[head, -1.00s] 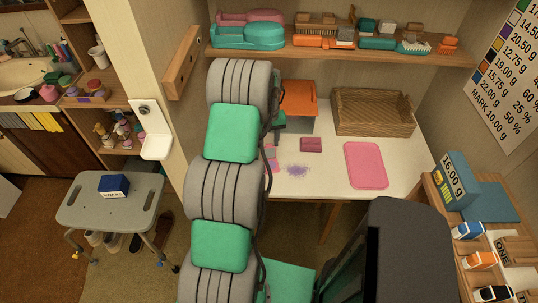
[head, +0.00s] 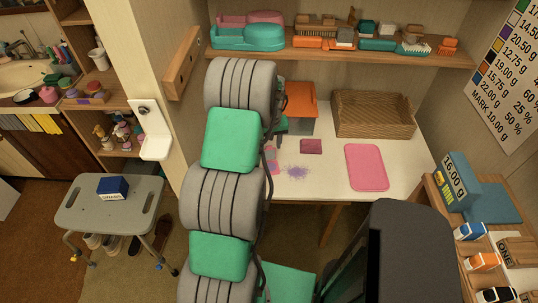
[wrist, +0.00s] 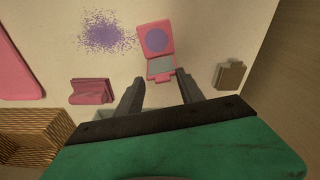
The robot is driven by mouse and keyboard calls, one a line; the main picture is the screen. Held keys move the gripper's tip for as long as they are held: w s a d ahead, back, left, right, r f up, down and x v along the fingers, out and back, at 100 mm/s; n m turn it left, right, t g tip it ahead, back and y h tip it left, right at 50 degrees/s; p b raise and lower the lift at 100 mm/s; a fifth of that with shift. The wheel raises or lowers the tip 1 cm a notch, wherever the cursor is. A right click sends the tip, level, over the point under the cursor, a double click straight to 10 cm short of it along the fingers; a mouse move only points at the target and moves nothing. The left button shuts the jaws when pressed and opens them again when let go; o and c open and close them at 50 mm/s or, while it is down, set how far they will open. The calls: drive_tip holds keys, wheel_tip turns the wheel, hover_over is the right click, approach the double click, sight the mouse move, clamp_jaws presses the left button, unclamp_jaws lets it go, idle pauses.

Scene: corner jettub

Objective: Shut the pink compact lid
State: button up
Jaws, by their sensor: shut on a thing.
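The pink compact lies open on the white table. In the wrist view its base (wrist: 155,38) shows a round purple pan, and its lid (wrist: 160,67) with a grey mirror panel lies on the near side. The gripper there is mostly hidden behind the arm.
Purple powder (head: 298,172) is spilled beside the compact. A maroon-pink item (head: 311,146), a pink tray (head: 366,167) and a wicker basket (head: 374,114) stand to the right. An orange-topped box (head: 300,98) is behind. A shelf (head: 345,55) hangs above.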

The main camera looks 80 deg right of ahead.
drive_tip(key=shift+o, duration=0.2)
drive_tip(key=a+f, duration=0.1)
drive_tip(key=s+a+f, duration=0.1)
drive_tip(key=f, duration=0.1)
drive_tip(key=shift+a, duration=0.3)
drive_tip(key=shift+a+b, duration=0.2)
drive_tip(key=shift+b, duration=0.15)
drive_tip(key=shift+s+a, duration=0.1)
drive_tip(key=shift+a, duration=0.2)
drive_tip(key=shift+d, duration=0.1)
drive_tip(key=c, duration=0.4)
drive_tip(key=shift+d+f, duration=0.2)
drive_tip(key=shift+d, duration=0.15)
clamp_jaws()
drive_tip(key=shift+a+r+t+h+b, duration=0.3)
drive_tip(key=shift+a+t+h+b, duration=0.1)
drive_tip(key=shift+h+b, duration=0.2)
